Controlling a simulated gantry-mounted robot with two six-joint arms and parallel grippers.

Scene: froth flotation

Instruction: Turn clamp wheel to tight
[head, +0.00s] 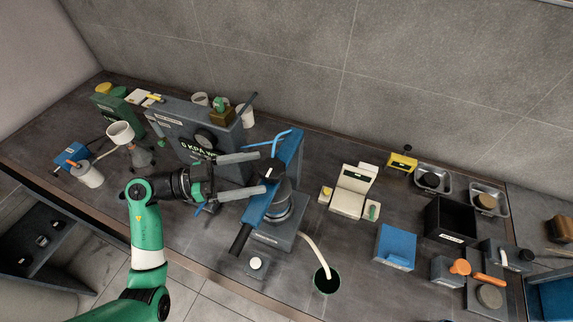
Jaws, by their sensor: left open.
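My left gripper (261,172) comes in from the left, with its two long grey fingers spread apart. It is open and empty. A black round wheel (272,169) with a pale mark on top sits on the blue flotation machine (286,160). I take it to be the clamp wheel. The fingertips are at its left side in the picture, one above and one below its level. I cannot tell whether they touch it. The machine stands on a grey base (282,236), with a round vessel (282,205) under its head. My right gripper does not show.
A large grey box with a gauge (206,138) stands behind my left arm. A pale hose runs from the machine to a dark green cup (326,281). A white instrument (353,191), a blue box (396,247) and a black bin (450,219) stand to the right.

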